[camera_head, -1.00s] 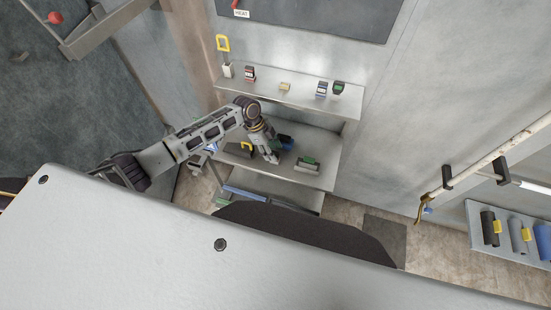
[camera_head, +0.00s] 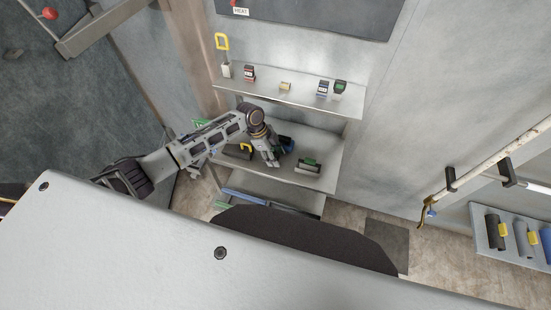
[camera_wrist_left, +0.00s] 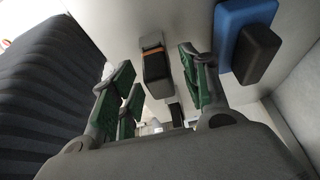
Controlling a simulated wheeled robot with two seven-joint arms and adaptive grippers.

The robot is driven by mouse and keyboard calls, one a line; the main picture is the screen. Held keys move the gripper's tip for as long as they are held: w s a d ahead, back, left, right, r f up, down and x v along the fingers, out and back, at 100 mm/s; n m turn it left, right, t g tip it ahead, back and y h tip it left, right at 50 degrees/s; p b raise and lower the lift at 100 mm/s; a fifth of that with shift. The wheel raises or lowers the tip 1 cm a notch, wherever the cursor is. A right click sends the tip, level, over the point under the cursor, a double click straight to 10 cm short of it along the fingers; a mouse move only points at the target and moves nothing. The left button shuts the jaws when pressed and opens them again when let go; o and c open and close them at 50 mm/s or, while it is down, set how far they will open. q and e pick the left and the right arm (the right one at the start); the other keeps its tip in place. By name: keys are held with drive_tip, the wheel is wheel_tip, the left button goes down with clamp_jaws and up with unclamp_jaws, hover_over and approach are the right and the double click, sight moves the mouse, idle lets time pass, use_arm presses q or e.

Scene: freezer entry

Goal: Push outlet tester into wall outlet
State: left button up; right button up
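My left gripper (camera_head: 272,158) reaches over the middle shelf (camera_head: 318,178) in the head view, pointing down beside a blue and dark block (camera_head: 286,144). In the left wrist view its green-padded fingers (camera_wrist_left: 156,60) are spread apart. A dark box with an orange band (camera_wrist_left: 157,75) shows in the gap between them, with no finger visibly closed on it. A blue block with a dark front (camera_wrist_left: 243,35) is just right of the right finger. I cannot tell which object is the outlet tester, and I cannot make out a wall outlet. My right gripper is not in view.
The upper shelf (camera_head: 300,102) holds several small devices. A green and dark brush-like item (camera_head: 308,165) and a dark item with a yellow handle (camera_head: 238,152) flank the gripper on the middle shelf. A pipe rail (camera_head: 490,160) runs along the right wall.

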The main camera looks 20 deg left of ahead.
use_arm(q)
clamp_jaws()
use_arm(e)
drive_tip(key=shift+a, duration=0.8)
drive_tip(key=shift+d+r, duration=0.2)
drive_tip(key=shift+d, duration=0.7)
use_arm(q)
drive_tip(key=shift+p, duration=0.35)
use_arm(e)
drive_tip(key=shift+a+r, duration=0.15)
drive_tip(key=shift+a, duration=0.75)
